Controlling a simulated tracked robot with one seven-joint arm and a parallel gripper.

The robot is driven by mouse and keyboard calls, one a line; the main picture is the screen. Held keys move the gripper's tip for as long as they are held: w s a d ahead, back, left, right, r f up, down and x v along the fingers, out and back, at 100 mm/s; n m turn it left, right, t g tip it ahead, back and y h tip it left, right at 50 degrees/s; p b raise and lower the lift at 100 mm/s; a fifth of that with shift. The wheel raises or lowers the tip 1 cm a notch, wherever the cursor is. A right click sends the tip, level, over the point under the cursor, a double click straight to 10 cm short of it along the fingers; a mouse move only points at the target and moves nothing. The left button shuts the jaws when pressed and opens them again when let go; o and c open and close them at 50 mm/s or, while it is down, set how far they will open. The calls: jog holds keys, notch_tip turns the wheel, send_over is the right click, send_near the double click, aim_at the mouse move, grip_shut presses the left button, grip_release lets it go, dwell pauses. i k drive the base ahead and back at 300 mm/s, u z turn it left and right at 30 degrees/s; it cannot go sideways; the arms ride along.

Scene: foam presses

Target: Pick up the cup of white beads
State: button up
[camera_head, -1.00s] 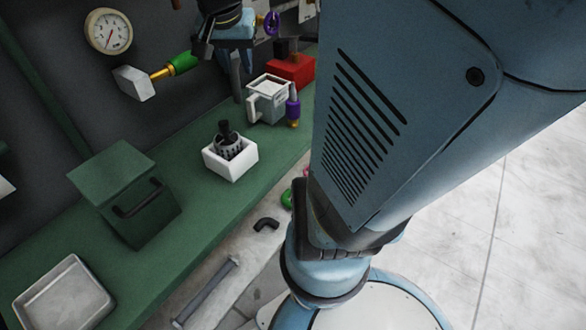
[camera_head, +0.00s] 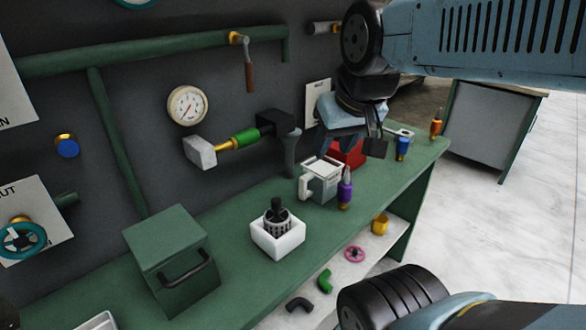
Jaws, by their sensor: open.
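A grey-white square cup with a side handle (camera_head: 322,188) stands upright on the green bench (camera_head: 235,245). Its top looks filled with something pale; single beads are too small to make out. My gripper (camera_head: 350,148) hangs above and a little right of the cup in the picture. Its two dark fingers are apart with nothing between them. The fingertips partly cover the red box behind the cup.
A purple bottle (camera_head: 345,188) stands close to the cup's right side. A white tray (camera_head: 278,242) with a dark part, a green box (camera_head: 172,262) and a red box (camera_head: 347,155) share the bench. A hammer-shaped fitting (camera_head: 238,141) juts from the wall.

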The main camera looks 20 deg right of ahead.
aim_at(317, 181)
jog(key=u, duration=0.05)
jog(key=k, duration=1.5)
jog(key=u, duration=0.75)
jog(key=i, duration=1)
jog(key=z, duration=0.1)
